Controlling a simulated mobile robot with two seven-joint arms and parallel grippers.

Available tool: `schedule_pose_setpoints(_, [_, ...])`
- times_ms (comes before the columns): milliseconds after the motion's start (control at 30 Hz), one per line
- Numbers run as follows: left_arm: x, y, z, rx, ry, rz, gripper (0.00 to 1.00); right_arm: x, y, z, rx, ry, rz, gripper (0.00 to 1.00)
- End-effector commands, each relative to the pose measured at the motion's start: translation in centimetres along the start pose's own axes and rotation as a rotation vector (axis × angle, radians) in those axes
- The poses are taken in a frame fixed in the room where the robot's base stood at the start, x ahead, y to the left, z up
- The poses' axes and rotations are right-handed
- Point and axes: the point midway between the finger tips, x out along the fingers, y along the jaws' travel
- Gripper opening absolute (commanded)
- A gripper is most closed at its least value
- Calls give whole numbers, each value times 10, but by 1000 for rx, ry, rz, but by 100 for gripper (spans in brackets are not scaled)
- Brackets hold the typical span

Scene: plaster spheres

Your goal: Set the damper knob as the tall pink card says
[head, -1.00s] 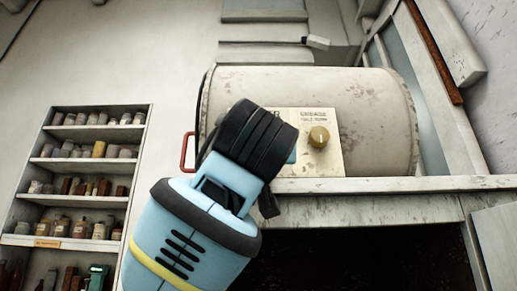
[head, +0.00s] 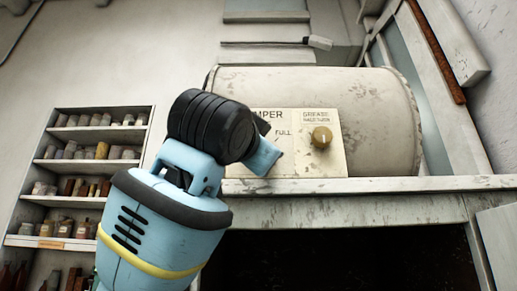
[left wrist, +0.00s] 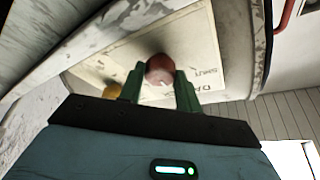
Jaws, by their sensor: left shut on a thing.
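The damper knob is a round dark red knob (left wrist: 160,66) on a pale plate (left wrist: 208,58), seen in the left wrist view. My left gripper (left wrist: 159,80) is shut on it, one green finger on each side. "SHUT" and part of the damper label show beside it. In the head view the plate (head: 283,158) reads "MPER" and "FULL"; my left gripper (head: 264,157) hides the red knob there. I cannot tell clearly where the knob points. The tall pink card is not in view. My right gripper is not in view.
A brass knob (head: 321,137) marked "GREASE" sits to the right on the same plate, close to my left gripper. The plate is on a large pale drum (head: 365,100) above a ledge (head: 400,184). Shelves of jars (head: 95,150) stand at the left. A red handle (left wrist: 287,14) shows in the wrist view.

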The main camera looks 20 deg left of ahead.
Motion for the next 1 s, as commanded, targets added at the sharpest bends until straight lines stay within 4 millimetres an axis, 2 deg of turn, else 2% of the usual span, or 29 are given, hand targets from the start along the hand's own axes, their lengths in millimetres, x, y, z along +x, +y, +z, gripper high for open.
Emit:
schedule_pose_setpoints(667, [0, -1, 0, 62, -2, 25, 11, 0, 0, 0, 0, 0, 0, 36])
schedule_pose_setpoints(700, [0, -1, 0, 62, -2, 25, 38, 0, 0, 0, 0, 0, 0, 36])
schedule_pose_setpoints(833, [0, -1, 0, 62, -2, 25, 55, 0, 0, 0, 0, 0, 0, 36])
schedule_pose_setpoints(1000, [0, -1, 0, 61, -2, 25, 56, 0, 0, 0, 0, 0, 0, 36])
